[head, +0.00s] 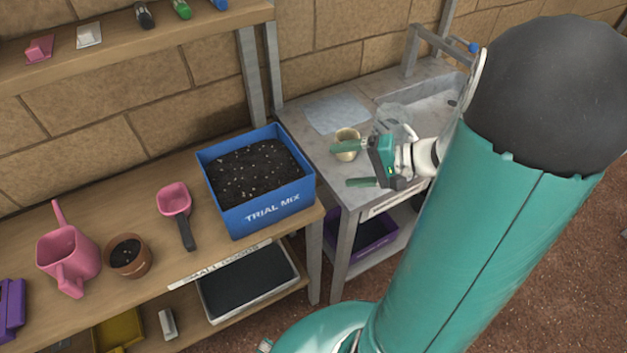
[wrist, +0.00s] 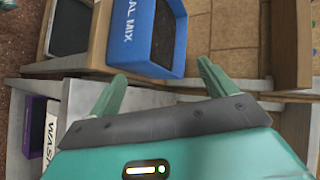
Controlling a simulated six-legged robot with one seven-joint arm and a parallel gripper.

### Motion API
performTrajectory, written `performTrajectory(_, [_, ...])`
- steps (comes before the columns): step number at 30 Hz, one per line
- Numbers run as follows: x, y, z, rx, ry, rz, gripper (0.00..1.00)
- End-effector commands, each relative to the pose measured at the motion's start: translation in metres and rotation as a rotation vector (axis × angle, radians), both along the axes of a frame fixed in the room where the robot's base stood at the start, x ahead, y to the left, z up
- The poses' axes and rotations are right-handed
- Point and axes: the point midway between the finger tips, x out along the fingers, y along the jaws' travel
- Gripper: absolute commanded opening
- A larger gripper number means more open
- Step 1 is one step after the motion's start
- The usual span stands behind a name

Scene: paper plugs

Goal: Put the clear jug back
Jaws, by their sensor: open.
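The clear jug (head: 411,128) shows in the head view as a see-through shape on the grey bench, just behind my gripper and partly hidden by it. I cannot tell how far apart they are. My gripper (head: 347,165) is open above the front of the bench, its fingers pointing left. In the wrist view my gripper (wrist: 162,76) has both fingers spread with nothing between them, and the jug is not seen there. A cream cup (head: 347,152) stands on the bench beside the upper finger.
A pale blue-grey mat (head: 337,112) lies on the grey bench (head: 308,125), with a basin (head: 428,101) to its right. A blue soil box (head: 262,208) stands on the wooden bench (head: 150,262) to the left, near a pink scoop (head: 174,200) and pink watering can (head: 68,257).

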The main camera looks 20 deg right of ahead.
Motion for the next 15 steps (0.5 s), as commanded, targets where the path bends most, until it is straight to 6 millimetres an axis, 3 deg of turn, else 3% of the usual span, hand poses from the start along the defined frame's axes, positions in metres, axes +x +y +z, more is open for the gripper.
performTrajectory(1, [-0.004, 0.026, 0.009, -0.067, 0.036, 0.088, 0.83])
performTrajectory(6, [-0.032, 0.084, 0.024, -0.314, 0.161, 0.294, 0.83])
performTrajectory(10, [-0.054, 0.109, 0.037, -0.537, 0.201, 0.392, 0.83])
performTrajectory(15, [-0.076, 0.126, 0.060, -0.845, 0.166, 0.440, 0.83])
